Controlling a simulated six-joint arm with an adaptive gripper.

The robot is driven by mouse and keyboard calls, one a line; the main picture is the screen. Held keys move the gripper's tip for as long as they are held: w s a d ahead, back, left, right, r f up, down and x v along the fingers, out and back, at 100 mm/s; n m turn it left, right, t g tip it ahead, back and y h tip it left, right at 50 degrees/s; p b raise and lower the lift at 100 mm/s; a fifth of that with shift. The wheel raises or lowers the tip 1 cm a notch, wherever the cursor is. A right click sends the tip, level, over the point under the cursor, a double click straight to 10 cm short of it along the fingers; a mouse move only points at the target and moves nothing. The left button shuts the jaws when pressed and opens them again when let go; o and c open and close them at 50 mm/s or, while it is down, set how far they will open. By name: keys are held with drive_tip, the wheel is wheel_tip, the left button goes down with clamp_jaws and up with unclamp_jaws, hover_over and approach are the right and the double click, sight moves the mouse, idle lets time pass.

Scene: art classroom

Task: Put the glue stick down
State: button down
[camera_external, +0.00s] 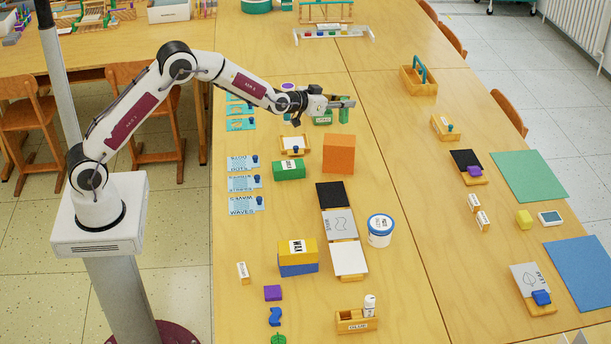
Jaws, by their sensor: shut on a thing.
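My gripper (343,104) is at the end of my outstretched arm, over the far middle of the near table. It is shut on a small upright green stick, the glue stick (344,116). The fingers cross its upper part, and its lower part shows below them. I cannot tell whether its bottom touches the table. A green labelled box (322,118) is just left of it, partly behind the gripper.
An orange block (338,154) stands nearer the camera, below the gripper. A green box (289,170) and a small wooden tray (293,145) lie to its left. A wooden carrier (418,80) stands to the right. Bare tabletop (385,135) lies right of the gripper.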

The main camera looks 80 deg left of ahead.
drive_tip(key=a, duration=0.3)
drive_tip(key=shift+s+a+r, duration=0.2)
drive_tip(key=shift+a+r, duration=0.15)
drive_tip(key=shift+a, duration=0.05)
drive_tip(key=shift+w+m+h, duration=0.15)
drive_tip(key=shift+m+h, duration=0.25)
idle(0.7)
wheel_tip(320, 180, down, 6)
drive_tip(key=shift+f, duration=0.15)
idle(0.4)
drive_tip(key=shift+f, duration=1.85)
drive_tip(key=shift+f, duration=0.15)
